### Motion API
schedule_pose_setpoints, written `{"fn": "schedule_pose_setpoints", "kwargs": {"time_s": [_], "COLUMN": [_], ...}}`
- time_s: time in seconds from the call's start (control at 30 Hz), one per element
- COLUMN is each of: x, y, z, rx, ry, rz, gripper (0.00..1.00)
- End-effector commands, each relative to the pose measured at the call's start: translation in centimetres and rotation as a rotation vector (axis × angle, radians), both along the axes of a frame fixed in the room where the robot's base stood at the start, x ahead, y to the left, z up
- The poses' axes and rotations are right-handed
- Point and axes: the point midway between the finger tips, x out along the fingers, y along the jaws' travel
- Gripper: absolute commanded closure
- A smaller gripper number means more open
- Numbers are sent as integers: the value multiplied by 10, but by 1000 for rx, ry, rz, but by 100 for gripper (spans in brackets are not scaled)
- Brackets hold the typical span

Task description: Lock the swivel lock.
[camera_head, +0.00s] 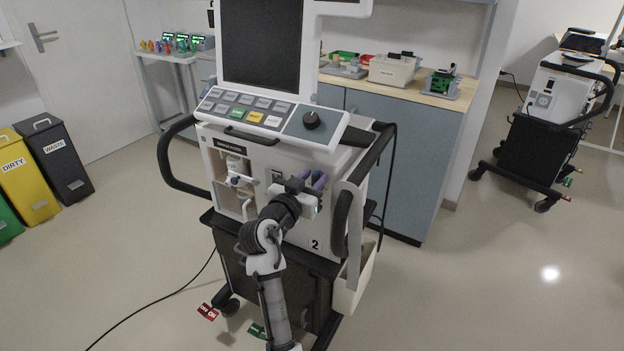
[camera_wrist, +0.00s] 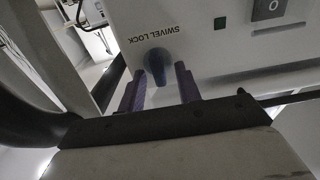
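The swivel lock is a dark blue-grey knob (camera_wrist: 158,66) on the ventilator's pale panel in the wrist view. Its printed label SWIVEL LOCK (camera_wrist: 172,34) appears upside down beside it. My gripper (camera_wrist: 160,86) is open, with one purple finger to each side of the knob and visible gaps between. I cannot tell how deep the fingers reach around it. In the head view my gripper (camera_head: 318,181) is at the right part of the ventilator's (camera_head: 319,242) front, and the knob cannot be made out there.
A black handle (camera_head: 342,223) stands close to the right of my gripper. A cable (camera_head: 150,311) runs over the floor at left. A second ventilator (camera_head: 556,97) stands far right.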

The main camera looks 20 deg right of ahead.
Motion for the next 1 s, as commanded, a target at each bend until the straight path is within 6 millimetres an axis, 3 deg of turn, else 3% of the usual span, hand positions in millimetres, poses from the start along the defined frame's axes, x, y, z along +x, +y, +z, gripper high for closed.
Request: {"fn": "schedule_pose_setpoints", "kwargs": {"time_s": [0.07,0.33,0.73,1.0], "x": [0,0,0,1], "y": [0,0,1,2], "z": [0,0,1,1], "rx": [0,0,-28,-138], "ry": [0,0,31,157], "rz": [0,0,0,1], "gripper": [66,100,100,100]}}
